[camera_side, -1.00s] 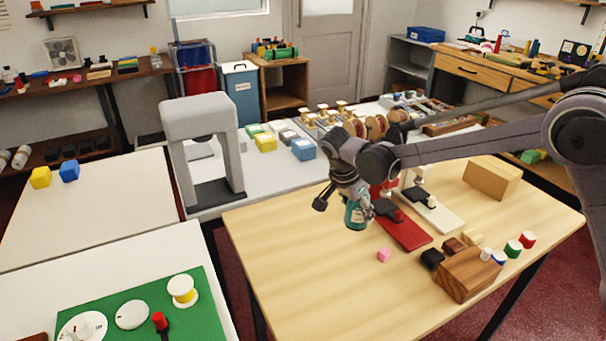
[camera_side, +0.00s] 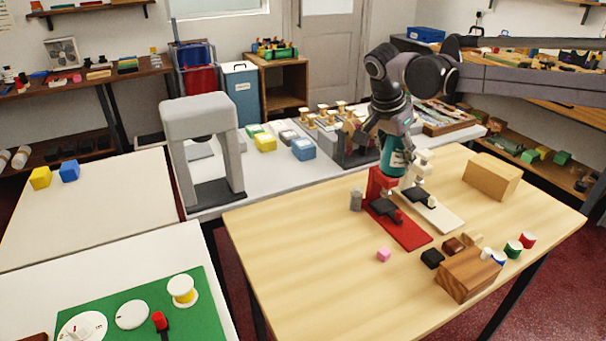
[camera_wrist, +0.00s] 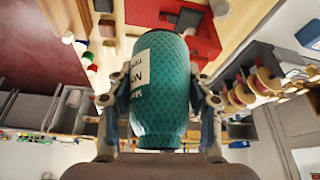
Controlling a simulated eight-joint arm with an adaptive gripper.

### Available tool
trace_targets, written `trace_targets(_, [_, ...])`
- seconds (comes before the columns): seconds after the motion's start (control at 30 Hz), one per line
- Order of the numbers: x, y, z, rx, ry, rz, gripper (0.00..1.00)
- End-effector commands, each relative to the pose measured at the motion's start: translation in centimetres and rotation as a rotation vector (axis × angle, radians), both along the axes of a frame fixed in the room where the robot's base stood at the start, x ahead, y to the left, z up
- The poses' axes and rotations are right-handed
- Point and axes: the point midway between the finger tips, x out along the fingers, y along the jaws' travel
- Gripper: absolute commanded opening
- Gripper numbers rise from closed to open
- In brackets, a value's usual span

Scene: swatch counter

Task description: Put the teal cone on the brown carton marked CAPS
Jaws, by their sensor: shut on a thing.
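The teal cone (camera_side: 394,158) is held upright above the far part of the wooden table (camera_side: 300,232). My gripper (camera_side: 395,140) is shut on it. In the wrist view, the cone (camera_wrist: 165,85) fills the middle, with a white lettered label partly turned away, and the fingers of my gripper (camera_wrist: 160,102) press on both sides. A plain tan box (camera_side: 490,178) stands at the table's right, to the right of the cone. It may be the brown carton, but I see no CAPS mark on it.
A red stand (camera_side: 405,232) and a white stand (camera_side: 440,212) are close below the cone. A grey cylinder (camera_side: 356,200) is left of them. A dark wood block (camera_side: 467,275) and small spools are near the front right. The table's left part is clear.

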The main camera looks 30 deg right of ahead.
Motion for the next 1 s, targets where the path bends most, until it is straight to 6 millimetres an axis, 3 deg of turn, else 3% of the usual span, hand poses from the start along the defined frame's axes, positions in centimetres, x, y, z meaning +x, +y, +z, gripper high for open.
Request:
trace_targets(0.2, [-0.1, 0.0, 3.2, 0.0, 0.0, 0.0, 0.17])
trace_targets(0.47, [1.7, -5.9, 3.0, -0.001, 0.0, 0.022, 0.17])
trace_targets(0.67, [2.8, -13.1, 2.9, -0.002, 0.0, 0.052, 0.17])
trace_targets(0.87, [2.8, -22.4, 2.8, -0.002, -0.002, 0.094, 0.17])
trace_targets(1.0, [1.8, -28.8, 2.8, -0.002, -0.001, 0.121, 0.17])
